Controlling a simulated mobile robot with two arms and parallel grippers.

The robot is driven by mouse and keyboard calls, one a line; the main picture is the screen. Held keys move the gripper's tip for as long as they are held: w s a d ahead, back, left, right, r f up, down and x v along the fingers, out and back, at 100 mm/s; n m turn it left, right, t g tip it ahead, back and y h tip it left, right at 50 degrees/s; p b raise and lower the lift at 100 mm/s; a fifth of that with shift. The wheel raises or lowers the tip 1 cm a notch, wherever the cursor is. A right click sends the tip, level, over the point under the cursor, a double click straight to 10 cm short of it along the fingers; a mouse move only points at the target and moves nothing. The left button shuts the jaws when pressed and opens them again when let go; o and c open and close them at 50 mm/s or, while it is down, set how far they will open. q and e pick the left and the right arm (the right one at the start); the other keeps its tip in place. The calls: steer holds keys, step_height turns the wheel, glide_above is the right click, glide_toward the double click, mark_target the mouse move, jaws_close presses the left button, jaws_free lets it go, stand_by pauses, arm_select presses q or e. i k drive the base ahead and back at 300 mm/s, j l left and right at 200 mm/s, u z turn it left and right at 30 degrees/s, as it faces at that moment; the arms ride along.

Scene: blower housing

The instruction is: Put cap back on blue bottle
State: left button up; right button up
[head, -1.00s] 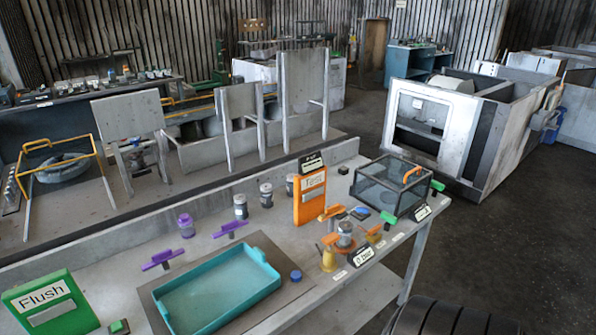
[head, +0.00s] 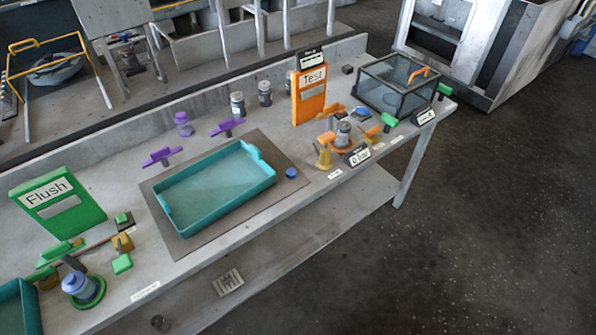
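A small round blue piece (head: 291,172), which looks like a cap, lies on the right edge of the dark mat beside the teal tray. A bottle with blue parts (head: 74,284) stands upright in a green ring holder at the front left of the bench. I cannot tell whether its blue top is a cap or the bottle's own neck. Neither of my grippers is in view.
The teal tray (head: 217,188) is empty on its mat. Purple clamps (head: 161,156), a purple jar (head: 184,124), grey jars (head: 237,104), the green Flush board (head: 57,200), the orange Test board (head: 310,92) and a glass box (head: 397,85) share the bench (head: 210,260). Dark floor is clear at right.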

mark_target(76, 284)
steer(key=u, duration=0.4)
steer(key=j+u, duration=0.1)
steer(key=u, duration=0.3)
steer(key=j+u, duration=0.1)
steer(key=u, duration=0.75)
steer(key=k+j, duration=0.05)
steer(key=j, duration=0.05)
